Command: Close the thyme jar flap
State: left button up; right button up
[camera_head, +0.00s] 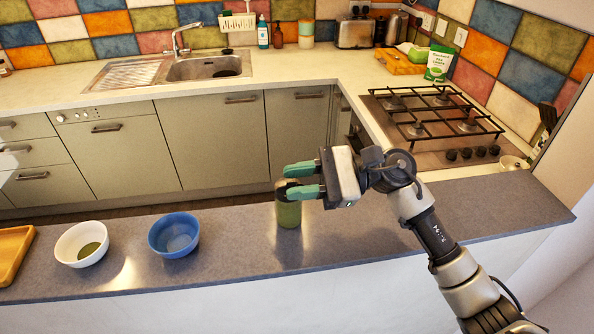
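The thyme jar (289,214) stands upright on the grey front counter, with green contents showing through its side. My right gripper (289,181) reaches in from the right at the jar's top. Its two green fingers are spread apart, with a gap between them. The nearer finger crosses in front of the jar's upper part. The flap is mostly hidden behind the fingers, so I cannot tell its angle or whether a finger touches it. My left gripper is not in view.
On the grey counter (376,229), a blue bowl (161,250), a white bowl (65,258) and a wooden tray (10,272) stand left of the jar. The counter right of the jar is clear under my arm. The hob (428,148) and sink lie behind.

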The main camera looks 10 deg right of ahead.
jog(key=shift+a, duration=0.1)
jog(key=shift+c, duration=0.4)
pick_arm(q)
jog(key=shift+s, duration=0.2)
pick_arm(e)
grip_shut()
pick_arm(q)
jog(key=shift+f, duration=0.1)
pick_arm(e)
jog(key=shift+w+m+b, duration=0.2)
jog(key=shift+m+b, duration=0.2)
jog(key=shift+b, duration=0.2)
jog(key=shift+w+r+m+b, duration=0.1)
jog(key=shift+w+m+b, duration=0.4)
jog(key=shift+m+b, duration=0.45)
jog(key=shift+w+r+m+b, duration=0.1)
jog(key=shift+w+m+b, duration=0.5)
jog(key=shift+m, duration=0.55)
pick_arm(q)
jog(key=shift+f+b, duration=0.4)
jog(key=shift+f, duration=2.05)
pick_arm(e)
jog(key=shift+w+m, duration=0.45)
jog(key=shift+m, duration=0.45)
